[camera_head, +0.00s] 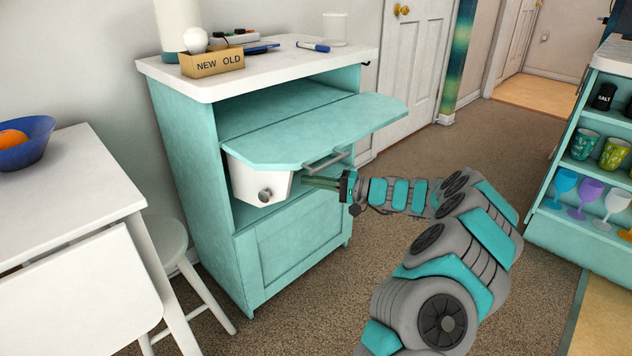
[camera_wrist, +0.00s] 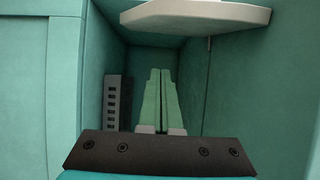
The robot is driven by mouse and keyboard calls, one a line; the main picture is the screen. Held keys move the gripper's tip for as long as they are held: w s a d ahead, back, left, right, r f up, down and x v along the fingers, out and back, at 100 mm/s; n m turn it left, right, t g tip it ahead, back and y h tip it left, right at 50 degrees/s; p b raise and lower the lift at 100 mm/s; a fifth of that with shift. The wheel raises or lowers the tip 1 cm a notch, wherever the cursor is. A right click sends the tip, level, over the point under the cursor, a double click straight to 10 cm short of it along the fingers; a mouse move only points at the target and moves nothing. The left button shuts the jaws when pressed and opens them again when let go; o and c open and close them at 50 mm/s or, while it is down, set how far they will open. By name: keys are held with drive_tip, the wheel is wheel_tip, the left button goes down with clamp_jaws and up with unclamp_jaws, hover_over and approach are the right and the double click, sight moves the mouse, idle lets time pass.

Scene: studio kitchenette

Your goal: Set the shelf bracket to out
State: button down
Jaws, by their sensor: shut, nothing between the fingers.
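A teal shelf leaf (camera_head: 320,130) with cut corners juts level from the teal cabinet (camera_head: 190,150). A grey metal bar (camera_head: 325,161) shows beneath its front edge; it may be the shelf bracket, but I cannot tell its setting. My gripper (camera_head: 306,182) is below the leaf, just right of a white bin (camera_head: 258,180) with a round grey knob. Its green fingers are together and empty, and they also show in the wrist view (camera_wrist: 160,75), pointing into a teal recess. There a dark slotted strip (camera_wrist: 118,102) stands left of the fingers.
A white table (camera_head: 70,180) and stool (camera_head: 165,240) stand left of the cabinet. The white top (camera_head: 290,60) holds a NEW/OLD box (camera_head: 212,62), a marker and a white cup. A teal shelf unit (camera_head: 560,220) stands at right. Carpet between them is clear except for my arm.

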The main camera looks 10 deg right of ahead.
sight(256, 182)
drive_tip(key=a+p, duration=0.1)
drive_tip(key=a, duration=0.6)
drive_tip(key=shift+a, duration=0.25)
